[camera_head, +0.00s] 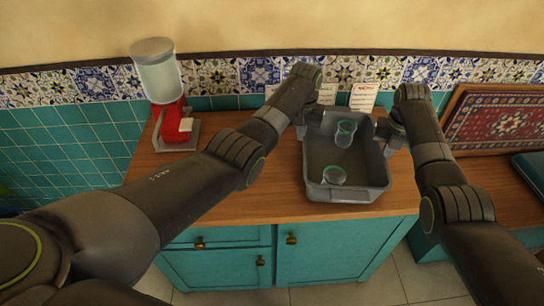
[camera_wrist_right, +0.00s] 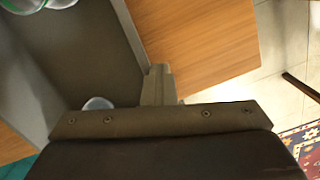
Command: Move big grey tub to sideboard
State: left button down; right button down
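The big grey tub (camera_head: 345,193) is over the wooden top of the sideboard (camera_head: 265,190), near its front edge. I cannot tell whether its base touches the top. Two clear green-rimmed glasses (camera_head: 345,133) (camera_head: 334,175) are inside it. My left gripper (camera_head: 304,124) is at the tub's left rim; my forearm partly covers it and its fingers are not clear. My right gripper (camera_head: 389,133) is at the right rim. In the right wrist view the fingers of my right gripper (camera_wrist_right: 158,84) meet the rim of the tub (camera_wrist_right: 138,40) and look closed on it.
A red dispenser with a clear container (camera_head: 160,75) stands at the back left of the sideboard. Papers (camera_head: 363,97) stand against the tiled wall behind the tub. A bench with a patterned red panel (camera_head: 500,118) is at the right. The sideboard top left of the tub is clear.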

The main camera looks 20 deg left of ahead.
pick_arm(q)
jog(key=shift+d+f, duration=0.3)
jog(key=shift+f, duration=0.05)
jog(key=c, duration=2.1)
grip_release()
jog(key=shift+a, duration=0.75)
jog(key=o, duration=0.4)
jog(key=shift+s+a, duration=0.1)
jog(key=shift+a, duration=0.35)
jog(key=shift+c, duration=0.2)
pick_arm(e)
jog(key=shift+s+d+f, duration=0.1)
jog(key=shift+d+f, duration=0.1)
jog(key=shift+d, duration=0.25)
jog(key=shift+d+f, duration=0.15)
jog(key=shift+d, duration=0.3)
jog(key=c, duration=1.7)
grip_release()
pick_arm(q)
jog(key=shift+r, duration=0.1)
